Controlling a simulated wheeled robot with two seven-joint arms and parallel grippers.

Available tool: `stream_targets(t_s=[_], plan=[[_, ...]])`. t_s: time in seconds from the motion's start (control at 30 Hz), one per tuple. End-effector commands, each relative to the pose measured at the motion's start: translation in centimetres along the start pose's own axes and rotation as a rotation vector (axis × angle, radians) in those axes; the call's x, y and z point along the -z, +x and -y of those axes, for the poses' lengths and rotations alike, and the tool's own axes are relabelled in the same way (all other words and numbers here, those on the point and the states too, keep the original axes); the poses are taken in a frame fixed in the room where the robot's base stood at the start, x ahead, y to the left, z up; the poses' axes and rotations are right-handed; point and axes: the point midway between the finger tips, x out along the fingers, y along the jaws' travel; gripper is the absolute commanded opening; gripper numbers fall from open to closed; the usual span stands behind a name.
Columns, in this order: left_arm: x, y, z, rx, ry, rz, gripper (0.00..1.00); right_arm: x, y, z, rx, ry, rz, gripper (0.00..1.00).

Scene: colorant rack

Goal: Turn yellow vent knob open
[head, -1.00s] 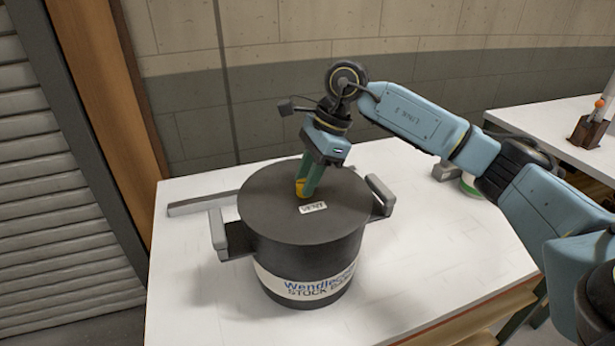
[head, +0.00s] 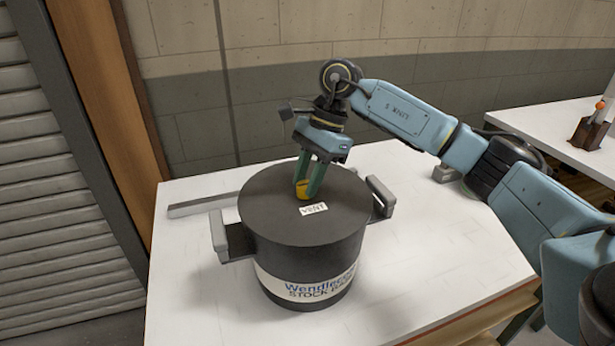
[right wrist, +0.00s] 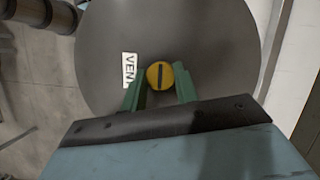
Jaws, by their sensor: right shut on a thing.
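The yellow vent knob (head: 302,189) sits on the dark lid of the stock pot (head: 270,215), behind the white VENT label (head: 313,209). My right gripper (head: 307,190) points down from above, with its green fingers on either side of the knob, shut on it. In the right wrist view the round knob (right wrist: 160,75) lies between the fingertips (right wrist: 160,82), and a dark slot runs across its top, upright in that picture. The VENT label (right wrist: 130,69) shows beside it. My left gripper is not in view.
The pot stands on a white table (head: 420,255) with grey side handles (head: 219,235) sticking out. A grey bar (head: 200,204) lies behind it on the left. A second table (head: 550,125) with a brown holder (head: 588,130) is at the right. The table's front is clear.

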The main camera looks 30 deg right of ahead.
Motion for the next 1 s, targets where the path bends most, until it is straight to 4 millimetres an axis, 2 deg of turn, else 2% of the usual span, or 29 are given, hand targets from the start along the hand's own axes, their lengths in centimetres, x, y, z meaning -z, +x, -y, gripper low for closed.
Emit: stream_targets(t_s=[0.07,0.1,0.23,0.5,0.63,0.77,1.0], plan=[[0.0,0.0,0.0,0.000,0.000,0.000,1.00,-0.1,-0.1,0.0,0.002,-0.003,0.002,0.07],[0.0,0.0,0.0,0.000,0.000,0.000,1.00,-0.1,-0.1,0.0,0.002,-0.003,0.002,0.35],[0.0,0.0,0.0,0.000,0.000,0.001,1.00,-0.1,-0.1,0.0,0.001,-0.002,0.001,0.52],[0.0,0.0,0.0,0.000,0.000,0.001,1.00,0.0,-0.1,0.0,0.000,0.000,0.001,0.52],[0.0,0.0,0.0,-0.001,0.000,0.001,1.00,-0.1,-0.9,0.0,0.002,0.000,0.001,0.52],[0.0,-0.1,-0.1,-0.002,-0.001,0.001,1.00,-0.1,-3.2,0.1,0.005,-0.001,0.001,0.52],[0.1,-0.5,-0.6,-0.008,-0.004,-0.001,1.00,-0.1,-8.7,0.0,0.004,0.000,0.002,0.52]])
